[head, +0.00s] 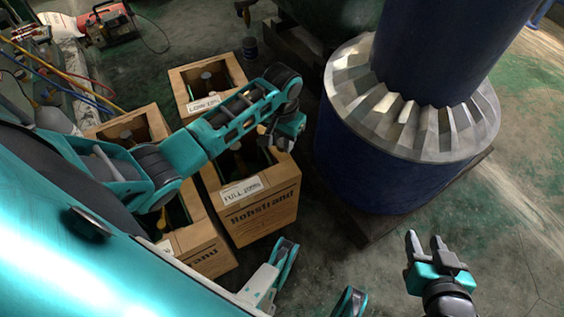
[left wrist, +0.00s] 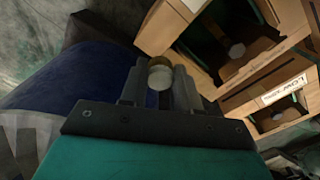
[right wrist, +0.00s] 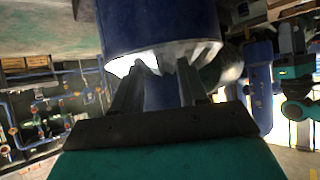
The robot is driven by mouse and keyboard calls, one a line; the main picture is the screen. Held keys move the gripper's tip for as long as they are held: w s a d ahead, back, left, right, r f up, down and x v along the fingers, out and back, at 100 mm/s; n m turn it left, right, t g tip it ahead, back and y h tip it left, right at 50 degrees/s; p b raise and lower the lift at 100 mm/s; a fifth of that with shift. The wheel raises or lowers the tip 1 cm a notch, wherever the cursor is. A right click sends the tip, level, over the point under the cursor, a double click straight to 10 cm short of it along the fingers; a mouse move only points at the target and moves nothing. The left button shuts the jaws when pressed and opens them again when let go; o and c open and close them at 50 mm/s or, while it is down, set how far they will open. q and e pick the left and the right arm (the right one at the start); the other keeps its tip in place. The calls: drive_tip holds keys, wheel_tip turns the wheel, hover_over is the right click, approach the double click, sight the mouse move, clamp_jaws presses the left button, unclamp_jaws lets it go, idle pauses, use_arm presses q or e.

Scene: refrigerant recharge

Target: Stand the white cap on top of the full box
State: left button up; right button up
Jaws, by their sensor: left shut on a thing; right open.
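The full box (head: 262,213) is an open cardboard box with a "FULL" label (head: 241,191) on its front rim and a dark inside. My left gripper (head: 272,143) is above its back right part, with the arm reaching across from the left. In the left wrist view the left gripper (left wrist: 160,90) is shut on the white cap (left wrist: 160,77), a small round pale piece with a brownish edge between the fingertips. The cap is not clear in the head view. My right gripper (head: 432,250) is open and empty, over the floor at the right.
A box labelled "LOW" (head: 206,104) stands behind the full box. Other open boxes stand to its left, including one at the front left (head: 202,250). A large blue column with a finned metal ring (head: 433,135) stands close at the right. Hoses lie at the far left.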

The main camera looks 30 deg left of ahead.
use_arm(q)
drive_tip(key=b, duration=0.3)
hover_over(282, 172)
wheel_tip(282, 172, down, 8)
drive_tip(key=shift+w+r, duration=0.1)
drive_tip(key=shift+f, duration=0.45)
wheel_tip(282, 172, down, 4)
drive_tip(key=shift+r+b, duration=0.15)
drive_tip(key=shift+b, duration=0.9)
drive_tip(key=o, duration=0.8)
drive_tip(key=shift+o, duration=1.1)
